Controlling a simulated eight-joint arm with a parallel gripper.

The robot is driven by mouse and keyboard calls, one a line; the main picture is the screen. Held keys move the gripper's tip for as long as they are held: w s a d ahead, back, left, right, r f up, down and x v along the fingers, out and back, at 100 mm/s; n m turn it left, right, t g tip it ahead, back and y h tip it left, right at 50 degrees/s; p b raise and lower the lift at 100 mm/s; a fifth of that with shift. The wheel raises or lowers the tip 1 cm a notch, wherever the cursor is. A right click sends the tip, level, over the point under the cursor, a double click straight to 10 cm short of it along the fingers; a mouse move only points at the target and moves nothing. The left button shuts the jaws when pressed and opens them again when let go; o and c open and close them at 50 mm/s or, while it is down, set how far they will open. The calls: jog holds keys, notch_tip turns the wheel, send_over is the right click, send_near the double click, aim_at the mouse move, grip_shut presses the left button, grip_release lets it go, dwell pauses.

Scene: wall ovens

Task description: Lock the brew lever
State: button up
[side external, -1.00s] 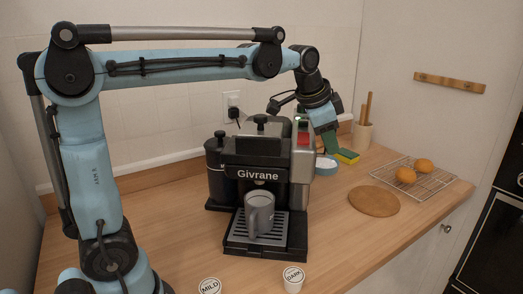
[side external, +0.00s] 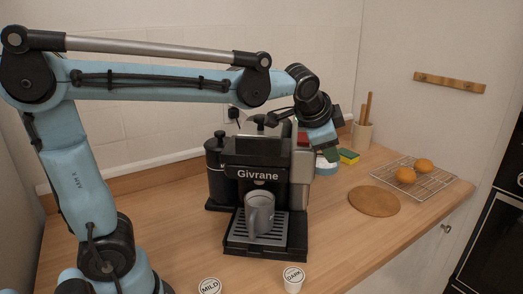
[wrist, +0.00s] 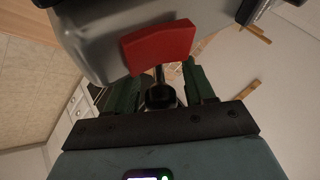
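The Givrane coffee machine (side external: 257,160) stands on the counter. A red handle (side external: 303,138), which looks like the brew lever, is at the upper right side of the machine, partly hidden by my gripper. In the wrist view the red handle (wrist: 160,46) is large, just beyond the fingertips, with a dark rod below it. My gripper (side external: 328,152) is beside the machine's right side, pointing down. In the wrist view its green fingers (wrist: 160,88) are apart, with the rod showing in the gap. I cannot tell whether they touch the handle.
A grey mug (side external: 259,213) stands on the drip tray (side external: 240,241). MILD (side external: 209,288) and DARK (side external: 293,279) cups are in front. A sponge (side external: 348,156), round board (side external: 374,201) and rack with oranges (side external: 424,166) are to the right. The right front counter is clear.

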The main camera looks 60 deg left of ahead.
jog(key=v, duration=1.2)
jog(key=shift+r, duration=0.1)
jog(key=shift+c, duration=0.3)
jog(key=shift+w+a, duration=0.1)
jog(key=shift+c, duration=1.3)
jog(key=shift+w+a+r+g, duration=0.15)
jog(key=shift+a+r+g, duration=0.05)
jog(key=shift+a+g, duration=0.1)
jog(key=shift+c, duration=1.2)
jog(key=a+r+g, duration=0.1)
jog(key=w+a+r+n+g+h, duration=0.1)
jog(key=a, duration=0.1)
jog(key=w+a+r+n+g+h, duration=0.1)
jog(key=a, duration=0.1)
jog(key=shift+w, duration=0.25)
grip_shut()
jog(key=w+a+r+g+h, duration=0.1)
jog(key=a+r+h, duration=0.2)
jog(key=a+h, duration=0.3)
jog(key=shift+a, duration=0.35)
